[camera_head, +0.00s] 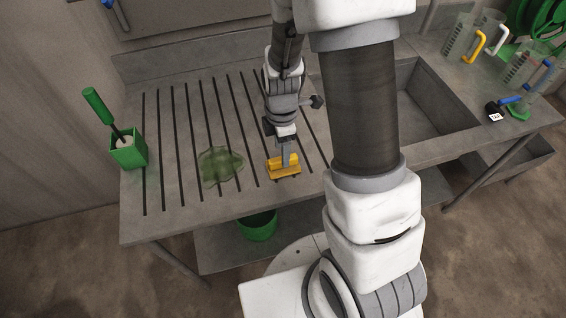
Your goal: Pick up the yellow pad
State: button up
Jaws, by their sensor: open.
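The yellow pad (284,171) lies on the grooved drainboard of the grey sink bench, near its front edge. My gripper (285,158) points down right at the pad, with its fingers against or just above the pad's upper side. The jaws are open. The finger tips are small in this view, and I cannot tell whether they straddle the pad or touch it.
A green spill (221,166) lies left of the pad. A green holder (128,150) with a green-handled brush stands at the bench's left end. A sink basin (432,105) is to the right, partly behind my arm. Jugs (465,40) stand beyond it. A green bucket (258,226) sits below.

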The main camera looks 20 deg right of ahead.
jog(key=shift+w+d+f, duration=0.15)
jog(key=shift+f, duration=1.15)
jog(key=shift+w+d+f, duration=0.1)
jog(key=shift+f, duration=1.15)
grip_shut()
